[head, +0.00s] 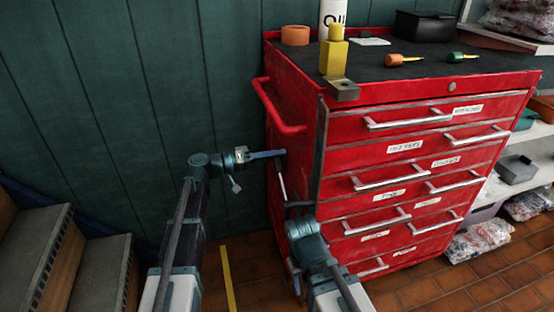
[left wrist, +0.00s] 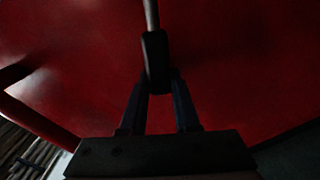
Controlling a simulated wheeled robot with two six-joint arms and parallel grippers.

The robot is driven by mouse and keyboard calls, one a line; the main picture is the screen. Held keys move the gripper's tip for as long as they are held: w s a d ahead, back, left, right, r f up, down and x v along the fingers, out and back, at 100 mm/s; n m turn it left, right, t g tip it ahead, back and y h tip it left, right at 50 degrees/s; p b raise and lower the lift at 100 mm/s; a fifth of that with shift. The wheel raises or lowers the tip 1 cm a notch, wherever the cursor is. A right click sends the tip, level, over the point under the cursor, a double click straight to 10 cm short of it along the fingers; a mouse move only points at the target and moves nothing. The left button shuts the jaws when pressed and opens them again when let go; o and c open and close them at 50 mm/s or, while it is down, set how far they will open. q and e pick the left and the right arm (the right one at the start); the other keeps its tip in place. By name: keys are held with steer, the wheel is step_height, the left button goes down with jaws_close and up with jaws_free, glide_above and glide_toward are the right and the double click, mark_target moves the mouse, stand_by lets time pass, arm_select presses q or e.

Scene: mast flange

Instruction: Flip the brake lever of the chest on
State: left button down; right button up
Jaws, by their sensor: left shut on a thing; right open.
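The red chest (head: 340,175) stands against the wall in the head view. On its left side is the brake lever (head: 281,183), a thin metal rod with a dark grip. My left gripper (head: 279,154) is shut on the lever at its upper end, beside the chest's side panel. In the left wrist view the dark lever grip (left wrist: 155,62) sits between the fingertips of my left gripper (left wrist: 160,82), with the rod running to the top edge. My right gripper (head: 300,228) is lower, near the chest's front left edge; its fingers are hard to make out.
A red push handle (head: 277,108) juts from the chest's left side above the lever. A yellow block (head: 333,57) and several other items stand on the chest top. Wooden steps (head: 45,245) are at the left. Shelves (head: 520,160) stand at the right.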

arm_select(q)
steer(key=shift+w+a+f+n+b, duration=0.1)
steer(key=shift+w+f+n+b, duration=0.15)
steer(key=shift+f+n+b, duration=0.25)
steer(key=shift+f, duration=0.1)
steer(key=c, duration=0.6)
jaws_free()
steer(key=shift+c, duration=0.2)
steer(key=shift+a, duration=0.1)
steer(key=v, duration=1.3)
steer(key=shift+a, duration=0.35)
steer(key=shift+s, duration=0.1)
